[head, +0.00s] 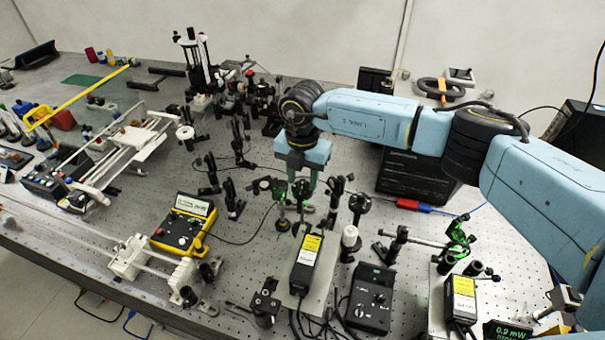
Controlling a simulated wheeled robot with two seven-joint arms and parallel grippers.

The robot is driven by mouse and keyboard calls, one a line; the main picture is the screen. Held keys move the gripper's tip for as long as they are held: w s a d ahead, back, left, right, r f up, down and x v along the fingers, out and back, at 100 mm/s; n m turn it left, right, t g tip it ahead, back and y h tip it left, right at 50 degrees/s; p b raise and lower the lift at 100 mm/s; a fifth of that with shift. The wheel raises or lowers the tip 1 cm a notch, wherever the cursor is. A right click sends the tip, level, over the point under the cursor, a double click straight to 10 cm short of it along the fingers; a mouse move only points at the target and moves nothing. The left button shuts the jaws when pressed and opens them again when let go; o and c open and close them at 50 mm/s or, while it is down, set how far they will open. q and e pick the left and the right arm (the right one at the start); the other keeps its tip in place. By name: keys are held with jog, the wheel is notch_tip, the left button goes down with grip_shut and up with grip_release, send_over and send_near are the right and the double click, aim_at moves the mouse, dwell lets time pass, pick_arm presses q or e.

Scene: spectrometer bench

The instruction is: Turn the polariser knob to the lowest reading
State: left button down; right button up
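My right gripper (302,180) reaches in from the right and points down among the post-mounted optics at mid-bench. Its light blue body hides much of what is below it. Green-lit mounts show close by its fingertips, and I cannot tell which part is the polariser knob or whether the fingers touch it. The finger gap is too small to read. A meter display (508,332) at the lower right edge shows 0.9 mW in green. My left gripper is not in view.
Post-mounted optics (232,205) crowd around the gripper. A black laser box with a yellow label (308,260) and a black control box (371,298) stand in front. A yellow meter (185,225) is at left. A black case (415,178) stands behind, right.

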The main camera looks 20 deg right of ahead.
jog(key=shift+c, duration=0.3)
grip_shut()
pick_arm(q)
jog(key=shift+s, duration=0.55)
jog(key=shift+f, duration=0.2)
